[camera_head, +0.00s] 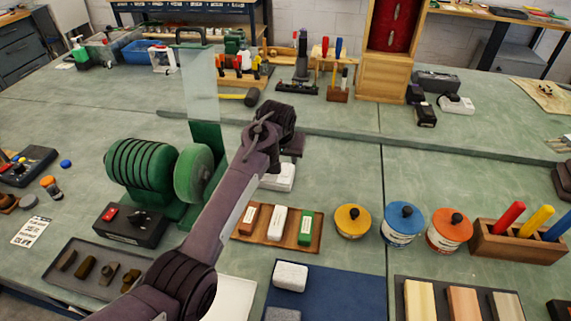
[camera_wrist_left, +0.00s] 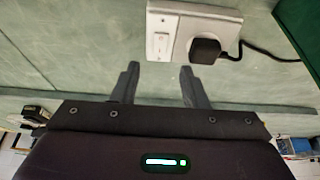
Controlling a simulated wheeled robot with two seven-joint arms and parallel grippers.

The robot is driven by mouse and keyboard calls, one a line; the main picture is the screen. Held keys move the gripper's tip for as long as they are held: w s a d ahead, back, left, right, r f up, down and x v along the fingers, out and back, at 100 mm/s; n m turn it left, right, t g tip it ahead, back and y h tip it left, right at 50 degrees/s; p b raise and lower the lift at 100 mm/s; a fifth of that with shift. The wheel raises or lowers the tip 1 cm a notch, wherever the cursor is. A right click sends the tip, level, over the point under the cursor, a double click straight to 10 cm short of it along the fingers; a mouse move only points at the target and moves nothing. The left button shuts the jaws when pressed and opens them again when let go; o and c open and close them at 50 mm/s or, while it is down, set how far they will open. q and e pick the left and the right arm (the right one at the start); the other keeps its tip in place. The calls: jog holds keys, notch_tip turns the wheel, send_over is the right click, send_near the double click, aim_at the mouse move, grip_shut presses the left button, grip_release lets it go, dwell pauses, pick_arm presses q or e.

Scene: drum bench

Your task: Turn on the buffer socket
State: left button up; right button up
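The white buffer socket (camera_wrist_left: 197,28) is at the top of the left wrist view. Its white rocker switch (camera_wrist_left: 160,43) is on the left half and a black plug (camera_wrist_left: 205,50) with a black cord is in the right half. I cannot tell the switch's position. In the head view the socket (camera_head: 279,178) lies on the bench, partly hidden by my left arm. My left gripper (camera_wrist_left: 161,82) is open and empty, its two fingers apart and pointing toward the socket, short of it. In the head view the left gripper (camera_head: 288,140) is above the socket, its fingers hard to make out.
The green buffer (camera_head: 145,170) stands left of my arm, with a clear shield (camera_head: 200,85) above its wheel. A wooden tray of bars (camera_head: 277,228) lies in front of the socket, with several coloured tins (camera_head: 402,223) to the right.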

aim_at(286, 169)
pick_arm(q)
jog(key=x, duration=0.5)
jog(key=shift+d, duration=0.1)
jog(key=shift+w+f, duration=0.2)
jog(key=shift+f, duration=0.35)
pick_arm(e)
jog(key=shift+w+a+r, duration=0.1)
jog(key=shift+a, duration=0.2)
